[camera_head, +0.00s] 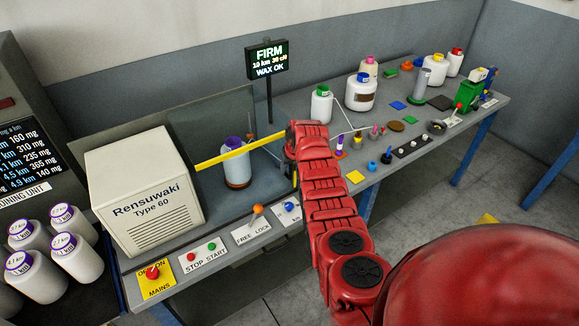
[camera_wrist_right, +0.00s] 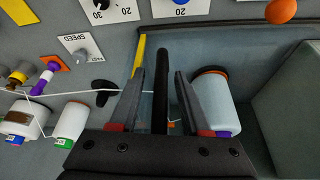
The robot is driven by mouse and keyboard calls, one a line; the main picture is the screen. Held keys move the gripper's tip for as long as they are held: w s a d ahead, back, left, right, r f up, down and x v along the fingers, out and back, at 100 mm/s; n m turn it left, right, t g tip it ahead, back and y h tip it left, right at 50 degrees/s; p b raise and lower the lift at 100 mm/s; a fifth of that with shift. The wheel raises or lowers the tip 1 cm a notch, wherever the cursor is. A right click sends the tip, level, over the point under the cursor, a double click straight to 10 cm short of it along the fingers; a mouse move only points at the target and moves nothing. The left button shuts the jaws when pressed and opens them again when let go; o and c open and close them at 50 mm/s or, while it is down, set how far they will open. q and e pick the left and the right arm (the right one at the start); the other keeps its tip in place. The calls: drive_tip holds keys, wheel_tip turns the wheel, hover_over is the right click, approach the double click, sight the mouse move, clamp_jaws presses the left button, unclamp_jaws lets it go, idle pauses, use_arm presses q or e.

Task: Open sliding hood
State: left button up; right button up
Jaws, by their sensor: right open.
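The hood is a see-through cover (camera_head: 215,115) beside the cream Rensuwaki box, with a yellow edge bar (camera_head: 225,157) across its front. The yellow bar also shows in the right wrist view (camera_wrist_right: 139,55). My right gripper (camera_wrist_right: 160,76) is open, at the right end of the yellow bar. A black upright bar (camera_wrist_right: 160,100) stands between its two fingers, with a gap on either side. In the head view my red right arm hides most of the fingers. A white bobbin with a purple top (camera_head: 237,168) stands behind the yellow bar. My left gripper is out of view.
The cream Rensuwaki box (camera_head: 145,190) stands left of the hood. An orange-knobbed lever (camera_head: 257,211) and red and green buttons are on the front panel. Bobbins, including a green-capped one (camera_head: 321,105), and small coloured parts occupy the bench to the right.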

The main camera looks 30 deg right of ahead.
drive_tip(key=shift+c, duration=0.3)
clamp_jaws()
idle(1.2)
